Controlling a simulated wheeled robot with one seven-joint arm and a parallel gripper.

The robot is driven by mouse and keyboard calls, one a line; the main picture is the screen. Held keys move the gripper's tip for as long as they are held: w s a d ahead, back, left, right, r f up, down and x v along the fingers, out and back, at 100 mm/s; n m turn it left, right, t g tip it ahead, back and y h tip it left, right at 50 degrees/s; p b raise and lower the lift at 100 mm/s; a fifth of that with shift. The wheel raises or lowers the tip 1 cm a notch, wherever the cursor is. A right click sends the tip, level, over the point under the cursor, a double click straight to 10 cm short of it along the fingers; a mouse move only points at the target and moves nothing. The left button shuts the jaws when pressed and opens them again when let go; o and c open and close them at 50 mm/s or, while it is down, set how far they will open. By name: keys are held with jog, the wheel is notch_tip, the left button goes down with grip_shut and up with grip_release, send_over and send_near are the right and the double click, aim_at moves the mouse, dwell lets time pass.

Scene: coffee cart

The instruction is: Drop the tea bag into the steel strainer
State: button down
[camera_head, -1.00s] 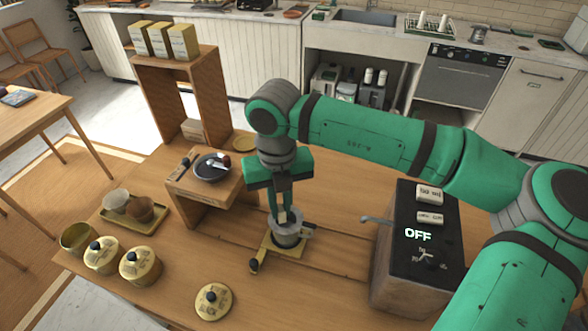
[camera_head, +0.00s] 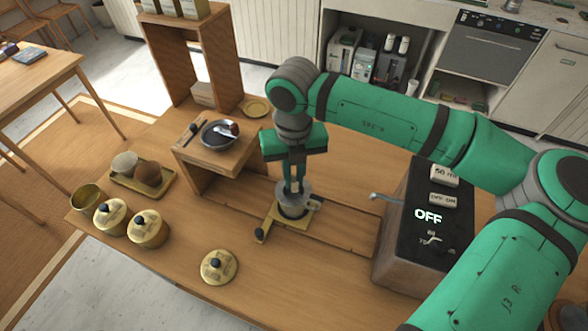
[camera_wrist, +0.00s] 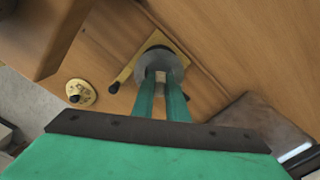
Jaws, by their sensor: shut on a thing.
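The steel strainer (camera_head: 291,208) is a grey round vessel with a side handle, upright on a brass slide (camera_head: 270,222) on the wooden counter. My gripper (camera_head: 295,190) points straight down over its mouth, with the fingertips at about rim height. The fingers are close together on a small pale thing, apparently the tea bag (camera_wrist: 161,75), which shows between the fingertips in the wrist view. In the head view the fingers and rim mostly hide it. I cannot tell whether the bag touches the strainer (camera_wrist: 176,63).
The black machine (camera_head: 420,230) marked OFF stands at the right, its lever toward the strainer. A wooden stand (camera_head: 225,160) with a dark bowl (camera_head: 217,134) is at the left. Brass canisters (camera_head: 148,230) and a loose lid (camera_head: 219,267) are on the front left counter.

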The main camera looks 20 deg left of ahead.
jog(key=shift+f, duration=0.2)
jog(key=c, duration=1.7)
grip_release()
jog(key=shift+w, duration=0.1)
jog(key=shift+o, duration=0.2)
notch_tip(320, 180, up, 11)
jog(key=shift+a+f, duration=0.1)
